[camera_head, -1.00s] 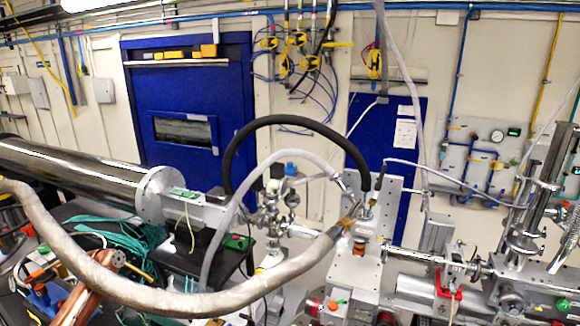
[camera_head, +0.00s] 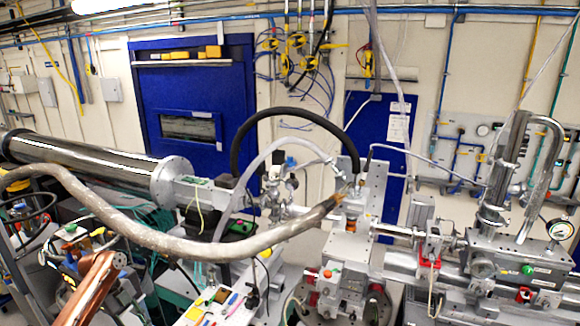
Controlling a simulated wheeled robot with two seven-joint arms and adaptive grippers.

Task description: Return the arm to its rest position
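Neither of my grippers nor either arm shows clearly in the head view, so I cannot see their pose or whether they are open or shut. The view is filled by beamline equipment. A steel beam pipe (camera_head: 90,165) runs in from the left to a flange. A thick braided hose (camera_head: 150,238) arches across the foreground to a metal vacuum assembly (camera_head: 350,235) near the middle. A copper-coloured tube (camera_head: 88,292) rises at the lower left.
A black hose (camera_head: 275,112) and a pale hose (camera_head: 245,175) loop over the middle. A steel chamber with a bent pipe (camera_head: 549,160) stands at the right. A blue door (camera_head: 188,90) and a blue panel (camera_head: 375,140) are on the back wall. The equipment leaves little free room.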

